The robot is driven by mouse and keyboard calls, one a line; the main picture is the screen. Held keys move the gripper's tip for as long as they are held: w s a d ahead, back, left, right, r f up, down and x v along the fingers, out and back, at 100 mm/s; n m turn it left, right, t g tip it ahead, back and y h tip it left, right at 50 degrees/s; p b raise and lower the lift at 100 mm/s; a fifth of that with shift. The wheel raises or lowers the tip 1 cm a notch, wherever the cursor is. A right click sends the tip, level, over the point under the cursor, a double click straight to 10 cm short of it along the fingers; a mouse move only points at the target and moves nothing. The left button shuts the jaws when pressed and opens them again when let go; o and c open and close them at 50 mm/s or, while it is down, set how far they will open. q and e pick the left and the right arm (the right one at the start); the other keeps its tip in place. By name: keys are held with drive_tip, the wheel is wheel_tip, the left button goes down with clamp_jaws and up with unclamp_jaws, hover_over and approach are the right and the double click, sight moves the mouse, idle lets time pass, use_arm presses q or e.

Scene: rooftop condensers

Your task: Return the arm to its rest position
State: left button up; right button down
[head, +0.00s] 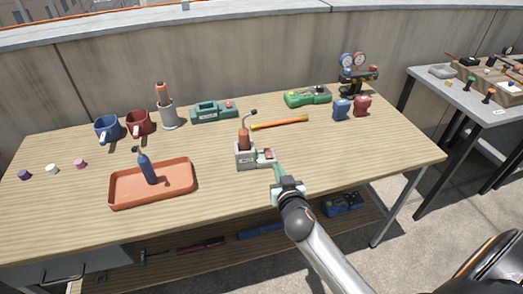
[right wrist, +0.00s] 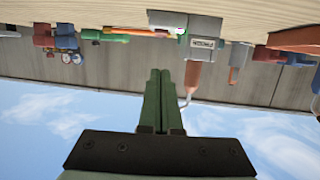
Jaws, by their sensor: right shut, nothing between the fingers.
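My right gripper (head: 276,168) is at the middle of the wooden workbench (head: 350,165), with its arm coming in from the lower right. Its fingers are closed together and empty, as the right wrist view (right wrist: 158,80) shows. The fingertips are close to a small box with a red top (head: 266,156); I cannot tell if they touch. A grey block (head: 246,160) beside that box holds an orange-handled torch (head: 244,138) upright. My left gripper is in neither view.
An orange tray (head: 120,197) with a blue torch (head: 148,169) is at the left. Mugs (head: 107,128), a green device (head: 308,97), a gauge set (head: 357,75) and blue and red items (head: 343,110) stand toward the back. The bench's front right is clear.

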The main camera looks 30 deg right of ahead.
drive_tip(key=shift+s, duration=0.1)
drive_tip(key=s+a+f+n+g+y+p, duration=0.1)
drive_tip(key=s+a+f+n+y, duration=0.1)
drive_tip(key=s+a+f, duration=0.2)
drive_tip(key=s+a+f+n+g+y+p, duration=0.1)
drive_tip(key=s+a+f, duration=0.4)
drive_tip(key=s, duration=0.5)
drive_tip(key=s+a+f+n+g+y+p, duration=0.1)
drive_tip(key=s+a+f+y, duration=0.3)
drive_tip(key=s, duration=0.4)
drive_tip(key=shift+a+f+n+g, duration=0.2)
drive_tip(key=shift+a+n+g, duration=0.1)
drive_tip(key=shift+n+g, duration=0.55)
